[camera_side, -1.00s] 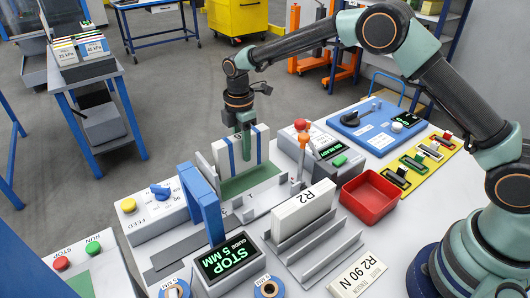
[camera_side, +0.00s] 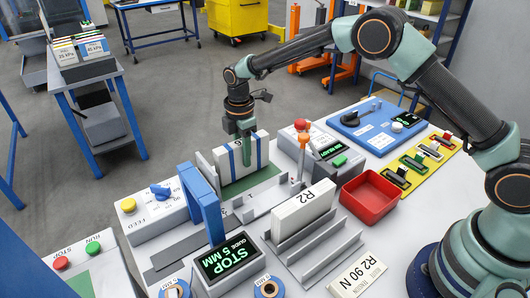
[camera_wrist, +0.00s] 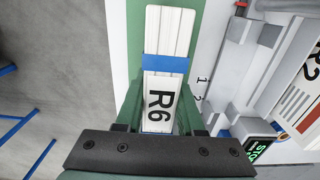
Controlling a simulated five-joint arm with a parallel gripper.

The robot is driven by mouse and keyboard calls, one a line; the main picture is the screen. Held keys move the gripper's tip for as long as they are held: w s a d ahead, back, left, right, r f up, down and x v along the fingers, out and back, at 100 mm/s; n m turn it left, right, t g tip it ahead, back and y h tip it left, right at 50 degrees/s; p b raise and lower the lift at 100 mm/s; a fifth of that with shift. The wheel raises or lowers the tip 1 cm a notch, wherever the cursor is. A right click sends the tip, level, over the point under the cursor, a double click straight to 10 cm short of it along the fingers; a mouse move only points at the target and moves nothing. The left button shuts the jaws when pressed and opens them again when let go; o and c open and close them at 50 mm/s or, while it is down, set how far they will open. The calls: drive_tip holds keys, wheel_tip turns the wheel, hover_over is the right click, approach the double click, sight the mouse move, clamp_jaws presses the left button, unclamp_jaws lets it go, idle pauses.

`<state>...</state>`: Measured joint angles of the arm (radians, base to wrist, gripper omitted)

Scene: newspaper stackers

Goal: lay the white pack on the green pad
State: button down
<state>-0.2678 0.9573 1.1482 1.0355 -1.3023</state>
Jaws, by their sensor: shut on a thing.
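The white pack (camera_side: 222,166), with two blue bands, stands upright on its edge over the green pad (camera_side: 256,190). My gripper (camera_side: 246,152) is shut on the pack from above, near its middle. In the wrist view the pack (camera_wrist: 168,30) shows its narrow top side, one blue band and the label R6 between my green fingers. Green pad surface (camera_wrist: 135,40) shows beside it there. The pack's lower edge is at or just above the pad; I cannot tell if they touch.
A blue arch (camera_side: 205,205) stands in front of the pad, with a STOP display (camera_side: 230,256) nearby. An R2 pack (camera_side: 303,208) sits in a grey rack on the right. A lever with an orange knob (camera_side: 304,142) and a red tray (camera_side: 370,195) lie further right.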

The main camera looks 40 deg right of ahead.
drive_tip(key=shift+f, duration=0.35)
drive_tip(key=shift+c, duration=2.2)
unclamp_jaws()
wheel_tip(320, 180, up, 11)
drive_tip(key=shift+r, duration=0.1)
drive_tip(key=shift+d+r, duration=0.1)
drive_tip(key=shift+r, duration=0.55)
drive_tip(key=s+d+r+m+t, duration=0.3)
drive_tip(key=s+d+r+m, duration=0.6)
drive_tip(key=s+r, duration=0.2)
drive_tip(key=s+d+f+m+t, duration=0.1)
drive_tip(key=s+d+m, duration=0.1)
drive_tip(key=s+m, duration=0.2)
drive_tip(key=s+d+f+m+t, duration=0.1)
drive_tip(key=s+d+m, duration=0.2)
drive_tip(key=s+m, duration=0.2)
drive_tip(key=s, duration=0.3)
drive_tip(key=shift+s+f+t, duration=0.15)
drive_tip(key=shift+t, duration=0.15)
